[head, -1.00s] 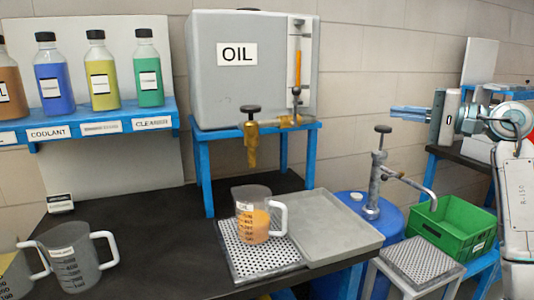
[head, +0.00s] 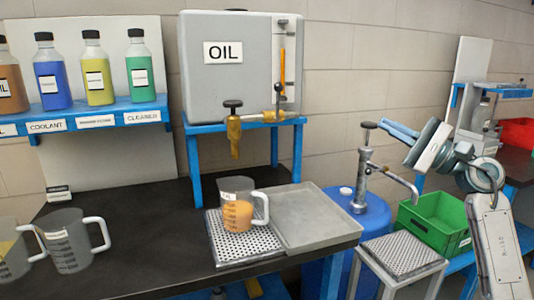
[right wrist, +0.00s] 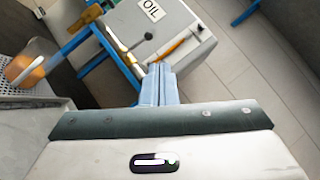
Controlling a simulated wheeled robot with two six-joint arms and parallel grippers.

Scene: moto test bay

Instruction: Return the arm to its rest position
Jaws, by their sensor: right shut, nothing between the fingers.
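My right gripper (head: 396,132) is at the right of the head view, raised near the pump on the blue drum, its blue fingers together and empty. In the right wrist view my right gripper (right wrist: 158,72) points toward the grey oil tank (right wrist: 165,30), with its fingers shut. My left gripper is not in view. A clear measuring jug (head: 238,205) with orange liquid stands upright on the perforated plate beside a grey tray (head: 310,222). The jug also shows, blurred, at the left of the right wrist view (right wrist: 25,70).
The oil tank (head: 222,85) with its brass tap (head: 234,130) stands on a blue stand. The hand pump (head: 364,170) rises from the blue drum (head: 372,220). A green crate (head: 430,220) is below my right arm. Other jugs (head: 68,240) stand left; the black bench's middle is clear.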

